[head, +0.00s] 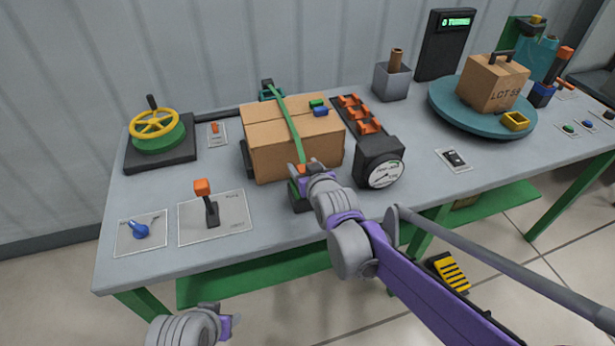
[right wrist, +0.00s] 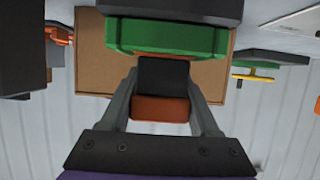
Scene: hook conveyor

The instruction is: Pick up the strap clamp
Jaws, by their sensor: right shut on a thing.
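The strap clamp (head: 301,170) sits low at the front of a cardboard box (head: 300,140), where a green strap (head: 290,120) comes down over the box. My right gripper (head: 304,180) is at the clamp and partly hides it in the head view. In the right wrist view, the fingers of my right gripper (right wrist: 162,85) are shut around an orange and black piece of the clamp (right wrist: 160,107). A green part (right wrist: 165,38) lies beyond the fingertips.
A round gauge (head: 380,162) stands close right of the box. An orange-knobbed lever (head: 207,200) and a blue knob (head: 140,230) are on the table at left, with a yellow handwheel (head: 154,124) behind. A turntable (head: 440,98) carries another box at right.

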